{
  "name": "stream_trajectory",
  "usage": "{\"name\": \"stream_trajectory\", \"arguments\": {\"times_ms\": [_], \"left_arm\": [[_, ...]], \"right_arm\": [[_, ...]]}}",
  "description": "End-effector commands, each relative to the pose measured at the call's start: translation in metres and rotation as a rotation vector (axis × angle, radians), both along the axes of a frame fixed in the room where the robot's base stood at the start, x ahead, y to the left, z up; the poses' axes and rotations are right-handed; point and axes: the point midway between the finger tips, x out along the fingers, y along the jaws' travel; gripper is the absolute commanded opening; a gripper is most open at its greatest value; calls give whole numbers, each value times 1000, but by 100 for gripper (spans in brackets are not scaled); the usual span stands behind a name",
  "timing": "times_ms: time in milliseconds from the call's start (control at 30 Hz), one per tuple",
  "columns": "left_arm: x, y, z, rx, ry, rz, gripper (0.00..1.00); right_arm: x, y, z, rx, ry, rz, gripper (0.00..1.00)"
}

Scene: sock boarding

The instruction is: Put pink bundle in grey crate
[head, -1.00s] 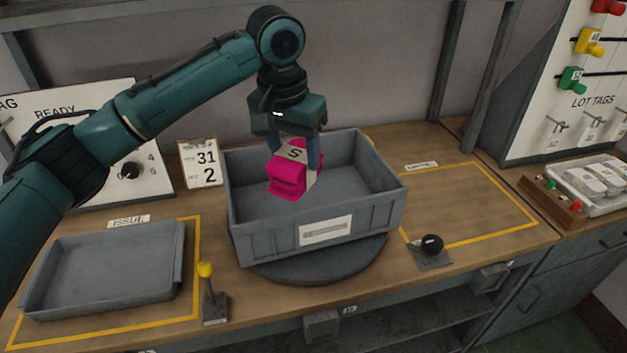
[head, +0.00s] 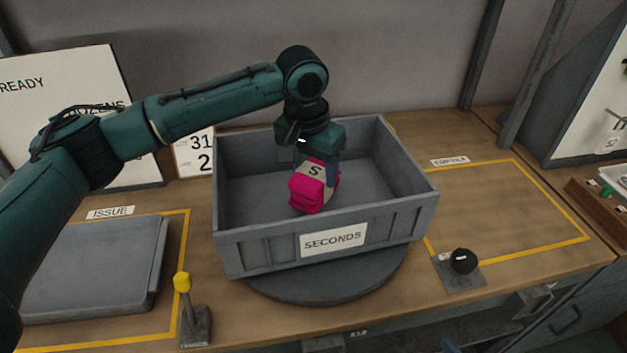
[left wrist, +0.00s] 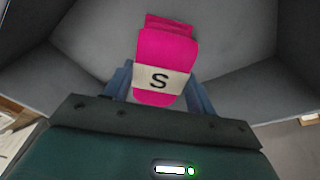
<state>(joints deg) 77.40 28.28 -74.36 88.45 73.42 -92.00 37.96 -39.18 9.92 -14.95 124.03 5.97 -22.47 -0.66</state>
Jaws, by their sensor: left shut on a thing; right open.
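The pink bundle (head: 308,195) has a pale band marked S and is held in my left gripper (head: 316,176), which is shut on it. In the head view the bundle is inside the outline of the grey crate (head: 232,246), labelled SECONDS. The left wrist view shows the bundle (left wrist: 163,62) between the fingers, with grey crate walls (left wrist: 235,35) around it. I cannot tell whether the bundle touches the crate floor. My right gripper is not in view.
The crate stands on a round dark turntable (head: 330,287). A grey tray (head: 90,265) lies at left in a yellow outline. A yellow-topped lever (head: 183,284) and a black knob (head: 463,261) stand near the front. The outlined area at right (head: 500,205) is empty.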

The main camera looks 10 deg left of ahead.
Motion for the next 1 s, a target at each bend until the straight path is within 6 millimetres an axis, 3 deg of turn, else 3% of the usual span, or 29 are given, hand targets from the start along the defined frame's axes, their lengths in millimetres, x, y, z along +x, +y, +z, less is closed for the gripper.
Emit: {"name": "stream_trajectory", "arguments": {"times_ms": [200, 533, 567, 800, 1000], "left_arm": [[0, 1, -29, 1, 1, 1, 27], [0, 0, -32, 0, 1, 0, 27], [0, 0, -33, 1, 2, 0, 57], [0, 0, -33, 0, 1, 0, 76], [0, 0, -33, 0, 1, 0, 78]], "right_arm": [[1, 0, -1, 2, -1, -1, 100], [2, -2, 1, -2, -2, -3, 100], [2, -2, 1, -4, -3, -2, 100], [2, -2, 0, -4, -3, -3, 100], [2, -2, 0, -4, -3, -3, 100]]}}
